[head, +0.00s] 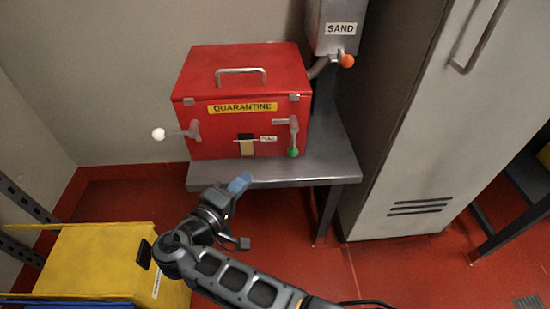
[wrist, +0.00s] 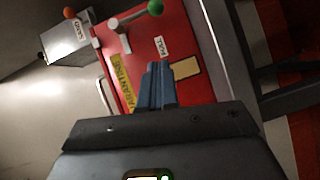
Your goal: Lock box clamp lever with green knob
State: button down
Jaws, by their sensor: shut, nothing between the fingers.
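The red quarantine box (head: 215,125) stands on a grey metal table. Its right clamp lever (head: 294,135) hangs down the front face and ends in a green knob (head: 293,153). The left clamp lever sticks out to the left and ends in a white knob (head: 158,134). My gripper (head: 239,183) is in front of the box and lower than the green knob, to its left. Its blue fingers (wrist: 157,85) are together and empty. In the wrist view the green knob (wrist: 155,7) is at the top edge, beyond the fingertips and apart from them.
The grey table (head: 335,165) has bare room right of the box. A sand hopper (head: 335,28) with an orange knob (head: 347,61) stands behind right. A tall grey cabinet (head: 420,130) is at the right. A yellow bin (head: 90,260) is on the lower left.

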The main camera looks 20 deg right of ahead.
aim_at(293, 143)
jog(key=x, duration=0.9)
jog(key=shift+d+b, duration=0.15)
jog(key=shift+b, duration=0.25)
jog(key=d, duration=0.3)
jog(key=shift+d+f, duration=0.2)
jog(key=shift+f, duration=0.15)
jog(key=shift+d+f, duration=0.1)
jog(key=shift+d, duration=0.45)
jog(key=shift+d+f+b, duration=0.1)
jog(key=shift+f+b, duration=0.1)
jog(key=shift+b, duration=0.1)
